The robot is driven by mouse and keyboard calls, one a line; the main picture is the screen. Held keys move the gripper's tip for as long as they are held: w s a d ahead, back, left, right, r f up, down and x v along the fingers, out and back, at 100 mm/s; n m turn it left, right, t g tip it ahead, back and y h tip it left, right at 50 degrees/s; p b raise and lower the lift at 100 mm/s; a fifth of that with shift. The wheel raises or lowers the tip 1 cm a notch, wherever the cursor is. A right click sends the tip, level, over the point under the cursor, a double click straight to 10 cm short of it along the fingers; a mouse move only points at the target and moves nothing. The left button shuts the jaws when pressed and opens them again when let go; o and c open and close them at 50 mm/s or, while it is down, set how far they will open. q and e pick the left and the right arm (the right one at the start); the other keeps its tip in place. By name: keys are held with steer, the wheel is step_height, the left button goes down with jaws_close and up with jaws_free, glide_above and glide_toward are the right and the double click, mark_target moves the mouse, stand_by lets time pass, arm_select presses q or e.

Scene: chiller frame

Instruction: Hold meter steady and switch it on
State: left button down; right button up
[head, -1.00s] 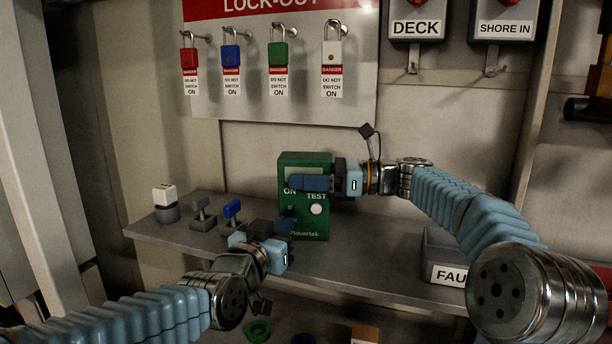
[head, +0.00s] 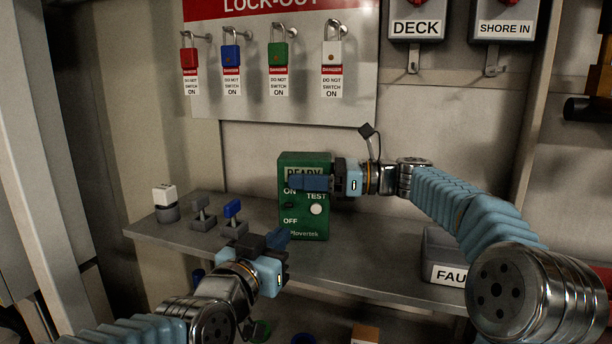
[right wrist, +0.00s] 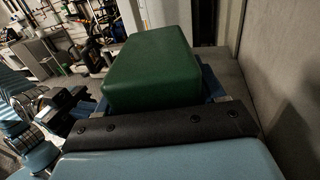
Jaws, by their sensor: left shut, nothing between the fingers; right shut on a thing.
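The green meter (head: 319,225) stands upright on the grey shelf in the head view. Its display reads READY, partly covered by my right fingers, and its face carries ON, OFF and TEST labels with a white button. The small dark switch (head: 289,205) sits between ON and OFF, nearer ON. My right gripper (head: 309,183) is shut on the meter's upper part from the right. The meter's green top (right wrist: 152,68) also shows in the right wrist view. My left gripper (head: 276,240) is shut and empty, in front of the meter at its lower left, apart from the switch.
A grey shelf (head: 380,255) carries small grey holders at the left, with a white piece (head: 165,192) and a blue piece (head: 232,208). A box labelled FAU (head: 447,272) stands at the right. Padlocks with tags hang on the lock-out board (head: 255,100) behind.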

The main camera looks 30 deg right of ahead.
stand_by(0.3)
steer(key=o, duration=1.4)
steer(key=shift+o, duration=0.2)
steer(key=shift+d, duration=0.1)
steer(key=v, duration=1.1)
steer(key=shift+s+d, duration=0.25)
steer(key=shift+d, duration=0.1)
